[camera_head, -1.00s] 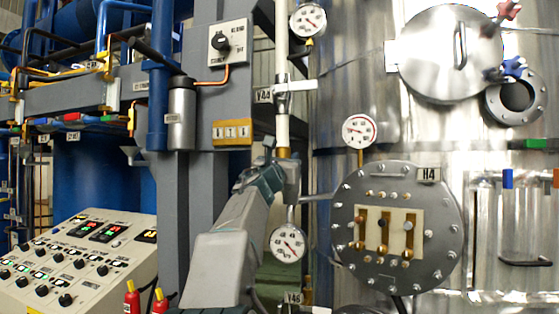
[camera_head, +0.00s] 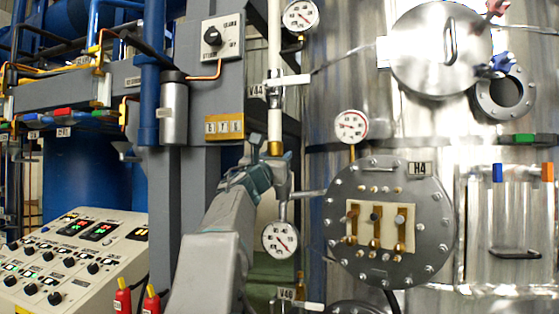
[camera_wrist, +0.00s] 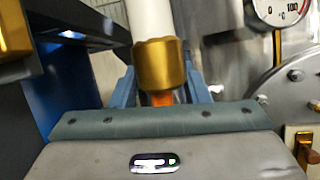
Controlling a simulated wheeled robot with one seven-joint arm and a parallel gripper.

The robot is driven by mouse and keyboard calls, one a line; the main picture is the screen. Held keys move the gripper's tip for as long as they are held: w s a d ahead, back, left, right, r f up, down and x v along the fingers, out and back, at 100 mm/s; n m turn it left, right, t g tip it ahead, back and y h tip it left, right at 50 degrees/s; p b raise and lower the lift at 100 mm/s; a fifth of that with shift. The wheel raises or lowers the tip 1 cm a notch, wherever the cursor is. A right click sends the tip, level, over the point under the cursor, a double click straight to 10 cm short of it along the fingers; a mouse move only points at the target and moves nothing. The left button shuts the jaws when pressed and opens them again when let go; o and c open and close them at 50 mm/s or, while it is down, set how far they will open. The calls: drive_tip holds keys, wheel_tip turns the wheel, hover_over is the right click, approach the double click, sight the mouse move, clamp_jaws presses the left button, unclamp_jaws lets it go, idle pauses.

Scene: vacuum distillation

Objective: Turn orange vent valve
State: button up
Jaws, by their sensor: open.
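In the wrist view, a small orange piece (camera_wrist: 163,98) shows just below a brass collar (camera_wrist: 160,63) on a vertical white pipe (camera_wrist: 153,20). It looks like the orange vent valve, but its shape is mostly hidden. My gripper (camera_wrist: 161,75) is open, with one blue finger on each side of the collar and the orange piece; contact cannot be told. In the head view, my gripper (camera_head: 262,165) is at the lower end of the white pipe (camera_head: 275,110), beside the brass collar (camera_head: 275,148); the orange piece is hidden there.
A gauge (camera_head: 281,240) hangs below my gripper. A round flanged plate (camera_head: 390,222) labelled H4 and another gauge (camera_head: 351,126) are to the right. A grey column (camera_head: 203,185) stands left. Another orange handle (camera_head: 548,172) is at far right.

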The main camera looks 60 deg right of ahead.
drive_tip(key=b+v, duration=0.4)
drive_tip(key=v, duration=0.7)
drive_tip(key=shift+s+f, duration=0.1)
drive_tip(key=shift+f, duration=0.1)
